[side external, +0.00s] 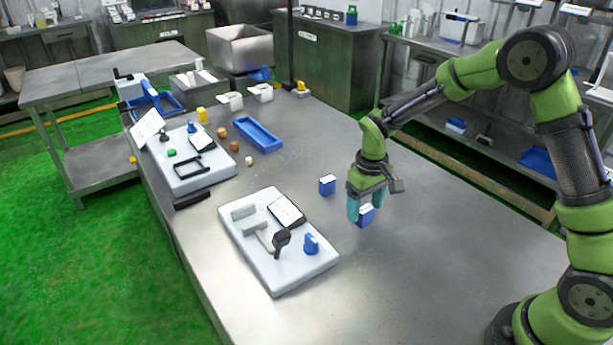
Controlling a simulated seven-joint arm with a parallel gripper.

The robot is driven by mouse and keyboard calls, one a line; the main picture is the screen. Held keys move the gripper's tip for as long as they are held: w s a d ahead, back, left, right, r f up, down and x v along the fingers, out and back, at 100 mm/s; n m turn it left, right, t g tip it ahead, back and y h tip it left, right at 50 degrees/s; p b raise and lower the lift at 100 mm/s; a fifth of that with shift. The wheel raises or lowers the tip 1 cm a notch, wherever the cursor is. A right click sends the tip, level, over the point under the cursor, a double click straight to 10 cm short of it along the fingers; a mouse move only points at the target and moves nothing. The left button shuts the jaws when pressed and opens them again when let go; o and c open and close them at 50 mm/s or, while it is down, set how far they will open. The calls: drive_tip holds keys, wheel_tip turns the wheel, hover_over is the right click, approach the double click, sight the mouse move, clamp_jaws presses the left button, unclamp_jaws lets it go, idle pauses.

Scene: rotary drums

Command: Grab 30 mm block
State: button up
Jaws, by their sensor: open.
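Two small blue blocks with pale tops are on the steel table. One blue block (366,217) is at my gripper (365,208), low between or just behind its teal fingers; I cannot tell which, nor whether they touch it. The other blue block (327,185) stands apart to the left of my gripper. No size marking is readable, so I cannot tell which block is 30 mm. My gripper is open and points down close above the table. The fingers hide part of the nearer block.
A white board (283,275) with a blue knob (311,244) and a dark handle lies front left. Another fixture board (190,180) is farther back. A blue tray (258,133) and small coloured cylinders stand near it. The steel table (430,260) is clear right of my gripper.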

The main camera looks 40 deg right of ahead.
drive_tip(key=shift+f, duration=1.35)
drive_tip(key=c, duration=1.1)
drive_tip(key=shift+r, duration=0.1)
